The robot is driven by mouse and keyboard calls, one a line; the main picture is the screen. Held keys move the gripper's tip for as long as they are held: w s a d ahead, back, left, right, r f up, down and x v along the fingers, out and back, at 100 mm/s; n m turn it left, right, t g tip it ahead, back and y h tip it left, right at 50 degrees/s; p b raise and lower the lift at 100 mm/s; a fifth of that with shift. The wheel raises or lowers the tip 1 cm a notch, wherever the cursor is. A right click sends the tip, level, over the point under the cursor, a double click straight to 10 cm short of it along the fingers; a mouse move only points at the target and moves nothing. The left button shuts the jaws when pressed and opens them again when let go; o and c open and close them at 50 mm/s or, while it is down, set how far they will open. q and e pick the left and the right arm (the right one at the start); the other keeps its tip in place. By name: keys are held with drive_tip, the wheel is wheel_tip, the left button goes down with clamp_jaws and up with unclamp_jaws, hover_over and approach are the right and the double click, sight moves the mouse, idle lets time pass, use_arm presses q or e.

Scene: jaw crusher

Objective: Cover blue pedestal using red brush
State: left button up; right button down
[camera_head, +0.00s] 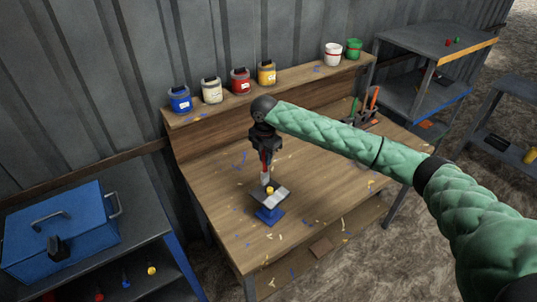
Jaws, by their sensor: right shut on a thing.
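My right arm reaches in from the right over the wooden workbench. My right gripper (265,150) points down and is shut on the red brush (264,158). The brush hangs nearly upright, its pale lower end (265,178) just above the pedestal. The blue pedestal (268,215) stands on the bench below the gripper. A tilted grey-and-white plate (272,197) with a small yellow piece sits on its top. I cannot tell whether the brush touches the plate. My left gripper is not in view.
Several paint pots stand on the raised back shelf (220,106) of the workbench. A dark tool holder (362,118) stands at the bench's right. A blue toolbox (60,235) sits at the left. Coloured flecks dot the bench, whose left part is otherwise clear.

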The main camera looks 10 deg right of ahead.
drive_tip(key=shift+s+a, duration=0.5)
drive_tip(key=shift+a, duration=0.25)
drive_tip(key=shift+s+a, duration=0.5)
drive_tip(key=shift+a, duration=0.2)
drive_tip(key=shift+a+f, duration=0.1)
drive_tip(key=w+d, duration=0.3)
drive_tip(key=d, duration=0.2)
drive_tip(key=shift+w+d, duration=0.3)
drive_tip(key=shift+w, duration=0.05)
idle(1.3)
wheel_tip(320, 180, up, 5)
idle(0.7)
